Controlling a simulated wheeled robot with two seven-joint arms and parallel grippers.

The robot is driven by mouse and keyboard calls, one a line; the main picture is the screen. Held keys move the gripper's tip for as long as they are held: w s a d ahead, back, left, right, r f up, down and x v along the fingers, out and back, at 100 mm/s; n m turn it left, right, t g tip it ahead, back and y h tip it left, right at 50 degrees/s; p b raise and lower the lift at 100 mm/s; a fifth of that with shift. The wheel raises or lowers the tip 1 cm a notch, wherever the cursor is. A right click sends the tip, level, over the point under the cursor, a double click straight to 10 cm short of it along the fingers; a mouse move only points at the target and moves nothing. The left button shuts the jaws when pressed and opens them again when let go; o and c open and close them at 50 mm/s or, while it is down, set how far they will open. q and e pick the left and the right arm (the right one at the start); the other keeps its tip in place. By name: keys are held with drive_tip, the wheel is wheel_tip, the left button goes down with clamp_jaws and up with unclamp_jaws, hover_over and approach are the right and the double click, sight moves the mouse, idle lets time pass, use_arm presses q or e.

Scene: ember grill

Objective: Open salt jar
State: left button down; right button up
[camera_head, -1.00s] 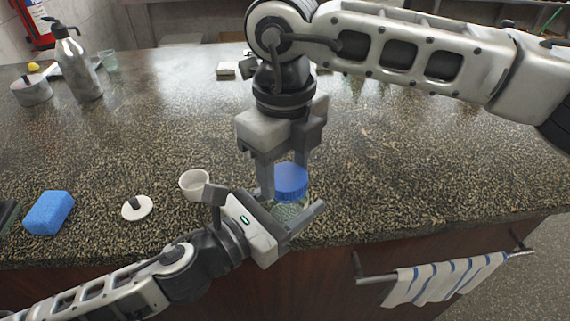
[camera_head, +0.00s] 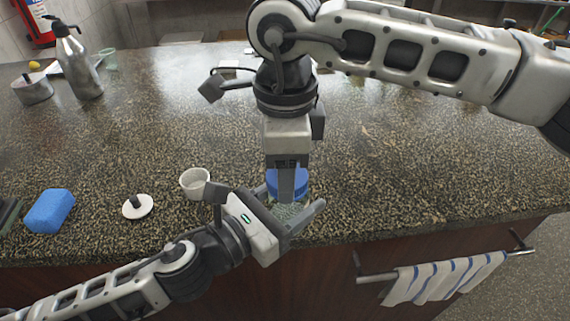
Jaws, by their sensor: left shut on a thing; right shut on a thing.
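The salt jar (camera_head: 288,212) is a clear jar near the counter's front edge, with a blue lid (camera_head: 273,182) on top. My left gripper (camera_head: 300,215) comes in low from the left and is shut on the jar's body; its fingers hide much of the jar. My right gripper (camera_head: 287,190) points straight down from above and is shut on the blue lid. One of its fingers covers the middle of the lid. The lid sits over the jar; I cannot tell whether any gap is between them.
A white cup (camera_head: 194,183), a white lid with a dark knob (camera_head: 138,206) and a blue sponge (camera_head: 49,211) lie to the left. A metal pump bottle (camera_head: 78,62) and a grey pot (camera_head: 32,89) stand at the back left. A striped towel (camera_head: 445,278) hangs below the right edge.

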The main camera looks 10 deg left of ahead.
drive_tip(key=shift+s+r, duration=0.1)
drive_tip(key=shift+s, duration=0.1)
drive_tip(key=shift+w+r, duration=0.15)
drive_tip(key=shift+r, duration=0.85)
